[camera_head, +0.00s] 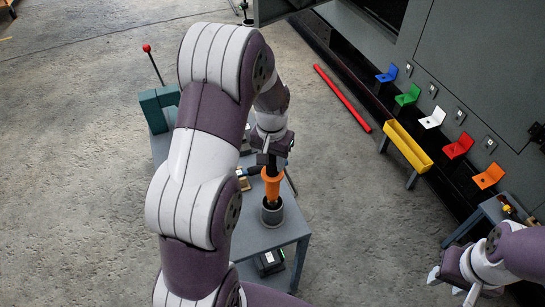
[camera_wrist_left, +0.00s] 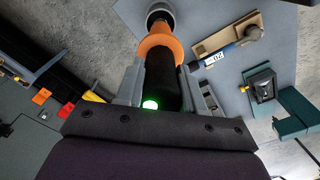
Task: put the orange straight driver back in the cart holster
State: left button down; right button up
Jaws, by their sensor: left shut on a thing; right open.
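The orange straight driver (camera_head: 272,184) is upright, with an orange collar and a black body. My left gripper (camera_head: 268,158) is shut on its black upper body. In the left wrist view the gripper's fingers (camera_wrist_left: 158,88) lie on both sides of the black body, where a green light glows, and the orange collar (camera_wrist_left: 158,46) is beyond them. The cart holster (camera_head: 272,213) is a grey round cup at the cart's corner. The driver's dark lower end is at the cup's mouth; how deep it sits is hidden. My right gripper (camera_head: 452,286) is open and empty, away from the cart.
The grey cart (camera_head: 288,234) also carries a wooden block (camera_wrist_left: 204,48) with a dark-and-blue tool, and a teal vise (camera_head: 153,110). Coloured brackets and a yellow trough (camera_head: 408,146) line the enclosure at right.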

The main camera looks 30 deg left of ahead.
aim_at(272, 175)
pick_arm(q)
jog(key=shift+f+b, duration=1.9)
jog(key=shift+f, duration=1.3)
jog(key=c, duration=0.7)
grip_release()
jog(key=shift+o, duration=0.5)
jog(key=shift+s, duration=0.1)
